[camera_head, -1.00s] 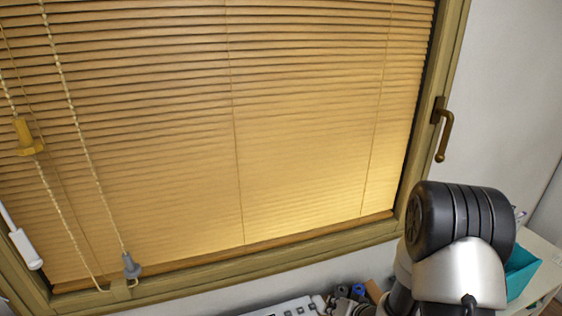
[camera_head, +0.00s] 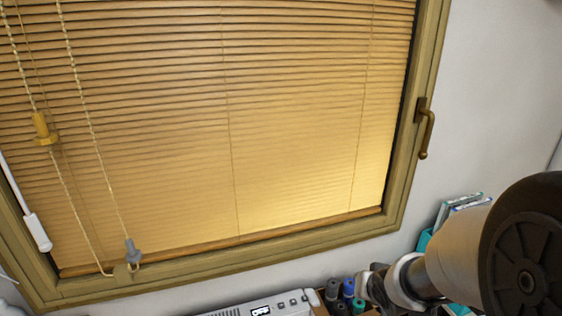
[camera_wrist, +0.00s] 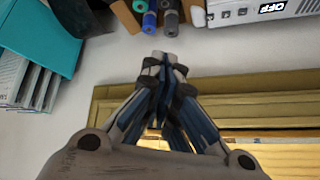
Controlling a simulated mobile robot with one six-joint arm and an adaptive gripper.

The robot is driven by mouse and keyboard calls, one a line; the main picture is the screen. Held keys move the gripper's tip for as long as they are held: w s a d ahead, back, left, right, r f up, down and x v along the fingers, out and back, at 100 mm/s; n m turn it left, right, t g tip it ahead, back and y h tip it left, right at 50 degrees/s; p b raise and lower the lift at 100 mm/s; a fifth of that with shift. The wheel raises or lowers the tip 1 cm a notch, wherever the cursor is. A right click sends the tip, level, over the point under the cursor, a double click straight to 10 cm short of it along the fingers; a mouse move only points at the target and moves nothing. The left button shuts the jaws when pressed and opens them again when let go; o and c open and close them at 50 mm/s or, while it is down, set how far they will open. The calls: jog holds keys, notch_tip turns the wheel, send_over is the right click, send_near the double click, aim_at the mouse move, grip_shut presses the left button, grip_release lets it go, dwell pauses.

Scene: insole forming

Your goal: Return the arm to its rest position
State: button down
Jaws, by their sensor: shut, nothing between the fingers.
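My arm reaches in from the lower right of the head view, with a large dark round joint cap and a pale link. My gripper shows in the wrist view (camera_wrist: 164,62), its fingers drawn together at the tips with nothing between them. It is in front of the wall and the window frame, apart from any object. In the head view the gripper's end cannot be made out clearly.
A window with closed blinds (camera_head: 290,130) and a handle (camera_head: 427,130) fills the back. Below stand a white device reading "OFF" (camera_head: 245,308) and several coloured rolls (camera_head: 348,288). A teal holder with booklets (camera_wrist: 38,50) stands beside them.

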jog(key=s+r+g, duration=0.1)
jog(key=s+r, duration=0.8)
jog(key=s+a+r+n+g, duration=0.1)
jog(key=s+a+r, duration=0.1)
jog(key=s, duration=0.6)
jog(key=s+a+r+n, duration=0.1)
jog(key=s+a+r, duration=0.1)
jog(key=s, duration=0.6)
jog(key=shift+a+r+n+g+y, duration=0.2)
jog(key=shift+a+n+g+y, duration=0.15)
jog(key=shift+a, duration=0.5)
